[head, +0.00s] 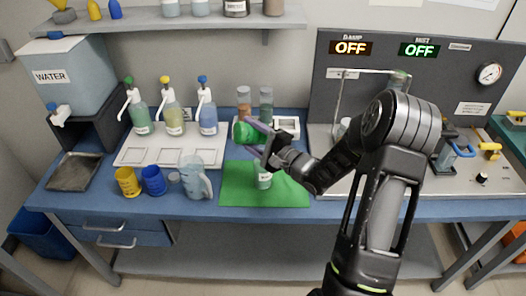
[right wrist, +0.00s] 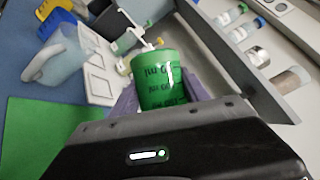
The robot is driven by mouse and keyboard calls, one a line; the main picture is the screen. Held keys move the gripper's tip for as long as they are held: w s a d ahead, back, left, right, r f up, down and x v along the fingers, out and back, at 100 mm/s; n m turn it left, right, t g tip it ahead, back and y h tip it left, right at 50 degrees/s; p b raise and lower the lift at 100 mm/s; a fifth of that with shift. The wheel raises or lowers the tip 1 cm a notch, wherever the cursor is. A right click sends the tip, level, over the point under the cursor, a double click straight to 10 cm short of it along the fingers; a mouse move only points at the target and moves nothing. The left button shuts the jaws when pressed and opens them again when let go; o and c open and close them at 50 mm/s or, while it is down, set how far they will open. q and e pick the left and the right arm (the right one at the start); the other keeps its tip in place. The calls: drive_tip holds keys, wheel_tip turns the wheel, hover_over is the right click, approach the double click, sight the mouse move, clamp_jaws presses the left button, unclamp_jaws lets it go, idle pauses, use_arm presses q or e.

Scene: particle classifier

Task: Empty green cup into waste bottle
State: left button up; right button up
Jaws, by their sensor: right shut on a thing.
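The green cup (head: 243,132) is held in the air above the green mat and is tipped well over onto its side in the head view. My right gripper (head: 257,131) is shut on it, with a purple finger on either side of the cup (right wrist: 158,82) in the right wrist view. The cup's contents are not visible. A small bottle with a white label (head: 264,180) stands upright on the mat, below my right gripper and partly hidden by it. Its label is too small to read, so I cannot tell if it is the waste bottle. My left gripper is not in view.
The green mat (head: 230,188) lies on the blue bench. A clear jug (head: 195,180), blue cup (head: 153,180) and yellow cup (head: 128,181) stand to its left. Pump bottles stand on a white tray (head: 135,157) behind them. The grey test rig (head: 425,85) is at right.

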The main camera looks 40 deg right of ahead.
drive_tip(key=shift+s+d+r+m+t, duration=0.1)
drive_tip(key=shift+d+r+m+t, duration=0.15)
drive_tip(key=shift+m, duration=0.4)
drive_tip(key=shift+d+r+m+t, duration=0.1)
drive_tip(key=shift+d+m+t, duration=0.25)
drive_tip(key=shift+m, duration=0.3)
idle(1.4)
drive_tip(key=shift+s+d+r+m+t, duration=0.2)
drive_tip(key=shift+d+m+t, duration=0.2)
drive_tip(key=shift+m, duration=0.5)
idle(1.1)
idle(0.8)
drive_tip(key=a+n, duration=0.1)
drive_tip(key=f+n+g, duration=0.1)
drive_tip(key=n, duration=0.1)
drive_tip(key=a+n+g, duration=0.1)
drive_tip(key=n, duration=0.1)
drive_tip(key=shift+w+a+f+b, duration=0.3)
drive_tip(key=shift+w+b, duration=0.05)
drive_tip(key=shift+w, duration=0.05)
drive_tip(key=shift+a+n+g, duration=0.1)
drive_tip(key=shift+n+g, duration=0.2)
drive_tip(key=shift+n, duration=0.2)
drive_tip(key=shift+f, duration=0.1)
